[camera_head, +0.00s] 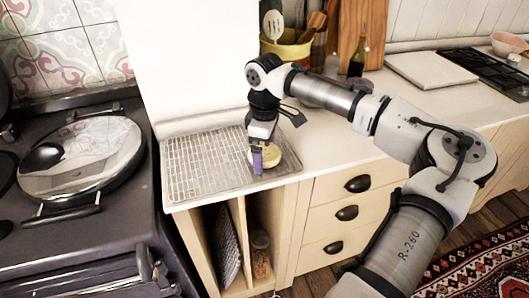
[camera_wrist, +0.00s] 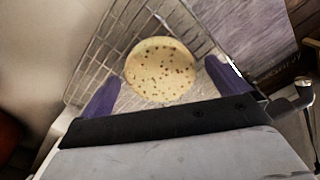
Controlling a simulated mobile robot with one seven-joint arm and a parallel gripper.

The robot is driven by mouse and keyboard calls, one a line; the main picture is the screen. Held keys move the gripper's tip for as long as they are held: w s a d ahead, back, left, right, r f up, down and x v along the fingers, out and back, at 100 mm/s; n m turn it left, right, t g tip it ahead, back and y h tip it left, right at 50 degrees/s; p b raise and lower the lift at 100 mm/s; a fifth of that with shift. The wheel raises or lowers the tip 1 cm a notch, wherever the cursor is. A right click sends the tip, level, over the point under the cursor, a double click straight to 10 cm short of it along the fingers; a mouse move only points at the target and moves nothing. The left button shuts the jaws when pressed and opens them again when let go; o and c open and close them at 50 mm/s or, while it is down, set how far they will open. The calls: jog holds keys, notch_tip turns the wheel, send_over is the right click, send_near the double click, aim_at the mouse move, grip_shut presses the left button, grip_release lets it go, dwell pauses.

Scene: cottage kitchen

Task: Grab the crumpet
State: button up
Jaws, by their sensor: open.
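The crumpet (camera_wrist: 160,68) is a round, pale yellow disc with brown and reddish specks. It lies on the wire cooling rack (camera_head: 205,168), near the rack's right end in the head view, where the crumpet (camera_head: 267,155) is partly hidden by my gripper. My gripper (camera_head: 257,160) points down over it. In the wrist view my gripper (camera_wrist: 160,85) is open, with one purple finger to the left of the crumpet and one to the right. A gap shows between the crumpet and each finger. I cannot tell how far the fingertips are above the rack.
A range cooker with a round metal lid (camera_head: 85,155) stands to the left. Behind the rack are a yellow utensil pot (camera_head: 287,48), a dark bottle (camera_head: 357,63) and wooden boards. A pale board (camera_head: 430,69) lies farther right. The rack's left part is empty.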

jog(key=shift+c, duration=0.4)
jog(key=c, duration=0.8)
jog(key=shift+o, duration=0.2)
jog(key=shift+r, duration=0.15)
